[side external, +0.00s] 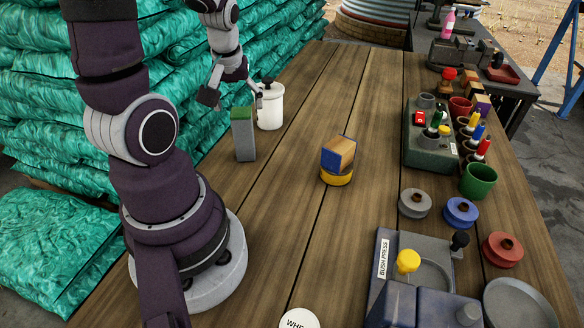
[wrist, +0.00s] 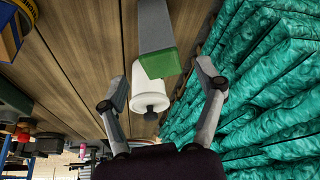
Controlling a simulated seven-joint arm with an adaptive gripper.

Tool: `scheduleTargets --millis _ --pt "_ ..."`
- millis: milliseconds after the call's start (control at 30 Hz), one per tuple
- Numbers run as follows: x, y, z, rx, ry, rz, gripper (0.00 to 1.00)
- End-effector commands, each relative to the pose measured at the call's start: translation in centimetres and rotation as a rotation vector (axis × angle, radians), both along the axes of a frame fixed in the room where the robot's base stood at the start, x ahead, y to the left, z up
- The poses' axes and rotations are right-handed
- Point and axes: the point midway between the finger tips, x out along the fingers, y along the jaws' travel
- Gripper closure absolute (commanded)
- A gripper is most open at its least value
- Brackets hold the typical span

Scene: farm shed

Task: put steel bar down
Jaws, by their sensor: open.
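The steel bar (side external: 244,139) is a grey upright block with a green top. It stands on the wooden table near its left edge, in front of a white lidded canister (side external: 270,108). In the wrist view the steel bar (wrist: 155,30) shows its green end towards me, with the white canister (wrist: 149,87) beyond it. My gripper (side external: 234,98) is above and behind the bar, near the canister. In the wrist view my gripper (wrist: 160,85) has its fingers wide apart with nothing held between them. The bar appears clear of both fingers.
A blue-and-wood block (side external: 339,154) sits on a yellow disc (side external: 336,177) mid-table. The bush press (side external: 410,270), coloured spools (side external: 460,212), a green cup (side external: 478,181) and a green control box (side external: 430,145) stand on the right. Teal sacks (side external: 50,90) line the left. The table's centre has free room.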

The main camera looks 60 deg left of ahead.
Motion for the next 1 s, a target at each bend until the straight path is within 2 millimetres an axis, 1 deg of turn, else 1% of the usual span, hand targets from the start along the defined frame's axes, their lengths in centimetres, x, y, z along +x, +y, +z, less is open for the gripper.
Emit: scheduleTargets --millis 33,100,200,300,367,433,467,500,533,600,700,800,1000 --pt "0.0 -0.3 1.0 0.004 -0.007 -0.003 0.31" --pt "-0.2 -0.8 2.4 0.006 -0.008 -0.003 0.31" --pt "-0.5 -1.4 3.8 0.004 -0.006 -0.004 0.31" --pt "-0.7 -1.8 4.8 0.002 -0.003 -0.002 0.31" --pt "-0.4 -2.5 5.2 0.001 -0.008 -0.043 0.31" --pt "0.8 -5.0 6.0 0.002 -0.023 -0.212 0.31" --pt "1.4 -6.5 6.5 0.005 -0.032 -0.318 0.31" --pt "2.0 -8.8 7.0 0.008 -0.044 -0.474 0.31" --pt "2.2 -10.5 7.3 0.012 -0.052 -0.591 0.31" --pt "2.2 -14.0 7.9 0.028 -0.069 -0.846 0.31" --pt "1.5 -17.4 8.4 0.050 -0.084 -1.103 0.31" --pt "1.1 -18.4 8.5 0.058 -0.086 -1.188 0.31" --pt "1.1 -18.3 8.4 0.058 -0.085 -1.184 0.31"
